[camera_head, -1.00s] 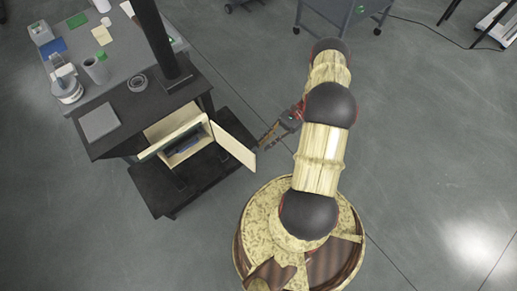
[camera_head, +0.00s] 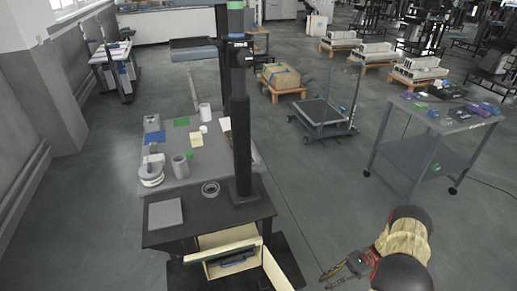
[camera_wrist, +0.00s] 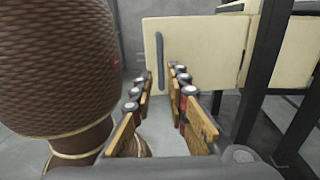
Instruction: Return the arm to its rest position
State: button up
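My arm (camera_head: 405,250) is bent at the lower right of the head view, with its dark joint covers and pale links. My gripper (camera_head: 337,275) points left beside it, apart from the cabinet's open door. In the wrist view my gripper (camera_wrist: 161,82) shows its two fingers spread, with a clear gap and nothing between them. The pale door (camera_wrist: 200,45) with a dark vertical handle (camera_wrist: 160,60) stands beyond the fingertips. My base is out of the head view.
The pale cabinet (camera_head: 228,240) under the black stand (camera_head: 222,215) is open, its door (camera_head: 276,272) swung out. A dark blue item (camera_head: 236,261) lies inside. A grey table (camera_head: 215,150) stands behind, a grey cart (camera_head: 400,155) at right. Floor between is clear.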

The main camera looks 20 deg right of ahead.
jog(key=s+a+f+n+g+h, duration=0.1)
jog(key=s+a+f+h, duration=0.1)
jog(key=s+f+h, duration=0.15)
jog(key=w+a+r+n+h, duration=0.2)
jog(key=r+n+h, duration=0.35)
jog(key=r, duration=0.75)
jog(key=w+a+r+n+h, duration=0.1)
jog(key=a+r+n+h, duration=0.45)
jog(key=r, duration=0.85)
jog(key=s+a+r+n+t+h, duration=0.1)
jog(key=a+r+t, duration=0.3)
jog(key=r, duration=0.5)
jog(key=s+a+r+n+t+h, duration=0.2)
jog(key=s+a+r+n+t, duration=0.1)
jog(key=a+r, duration=0.5)
notch_tip(320, 180, up, 2)
jog(key=shift+s+a+r+n+t, duration=0.15)
jog(key=shift+s+r+n+t, duration=0.1)
jog(key=shift+n+t, duration=0.3)
jog(key=shift+h, duration=0.25)
